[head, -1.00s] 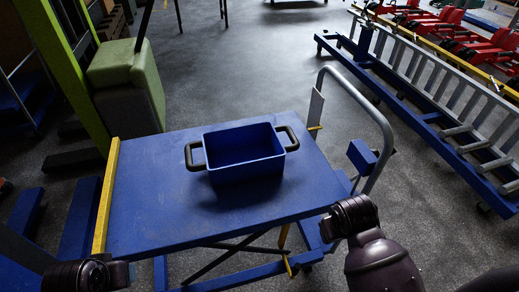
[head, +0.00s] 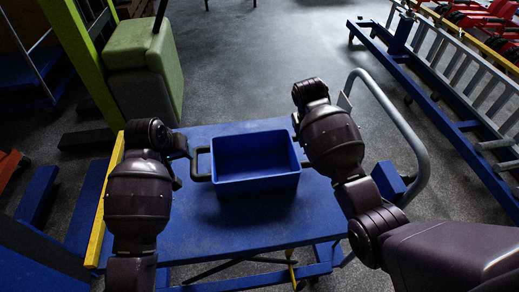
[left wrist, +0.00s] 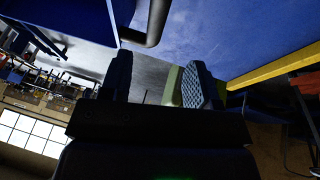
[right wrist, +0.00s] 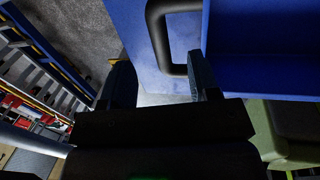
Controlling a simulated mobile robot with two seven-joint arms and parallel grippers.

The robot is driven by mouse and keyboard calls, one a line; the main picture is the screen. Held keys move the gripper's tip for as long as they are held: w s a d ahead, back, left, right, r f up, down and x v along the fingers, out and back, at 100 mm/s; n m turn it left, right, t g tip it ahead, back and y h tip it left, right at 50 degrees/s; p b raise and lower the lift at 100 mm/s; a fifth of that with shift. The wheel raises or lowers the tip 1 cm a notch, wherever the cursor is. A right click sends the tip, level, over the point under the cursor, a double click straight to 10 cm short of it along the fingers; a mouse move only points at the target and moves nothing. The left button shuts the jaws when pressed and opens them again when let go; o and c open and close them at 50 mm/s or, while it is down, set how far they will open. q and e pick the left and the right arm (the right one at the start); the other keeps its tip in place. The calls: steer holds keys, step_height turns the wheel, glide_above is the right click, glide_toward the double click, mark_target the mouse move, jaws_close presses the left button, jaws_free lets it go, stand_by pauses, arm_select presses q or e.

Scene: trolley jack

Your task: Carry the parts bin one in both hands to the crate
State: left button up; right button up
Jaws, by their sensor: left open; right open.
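The parts bin (head: 255,180) is a blue open box with a dark handle on each side. It stands upright and empty on the blue trolley table (head: 230,229). My left gripper (left wrist: 160,85) is open beside the bin's left handle (head: 202,163), which also shows in the left wrist view (left wrist: 156,22). Neither gripper holds anything. I cannot make out the crate.
The trolley's grey push rail (head: 407,130) curves up at its right end. A green padded block (head: 143,82) stands behind on the left. A blue frame with a ladder (head: 455,85) lies at the right. The floor behind the table is clear.

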mark_target(194, 161)
arm_select(q)
steer(key=shift+w+d+r, duration=0.1)
steer(key=shift+w+d, duration=0.1)
steer(key=shift+w, duration=0.3)
arm_select(e)
steer(key=shift+w+r, duration=0.15)
steer(key=shift+w, duration=0.35)
arm_select(q)
steer(key=shift+s, duration=0.1)
arm_select(e)
steer(key=shift+s, duration=0.1)
arm_select(q)
steer(key=shift+x, duration=5.4)
arm_select(e)
steer(key=shift+d+f, duration=0.35)
steer(key=shift+f, duration=1.4)
steer(key=shift+d+f, duration=0.4)
steer(key=shift+f, duration=1.35)
steer(key=shift+d+f, duration=0.35)
steer(key=shift+f, duration=1.4)
arm_select(q)
jaws_close()
arm_select(e)
jaws_close()
arm_select(q)
steer(key=shift+r, duration=0.1)
arm_select(e)
steer(key=shift+w, duration=0.2)
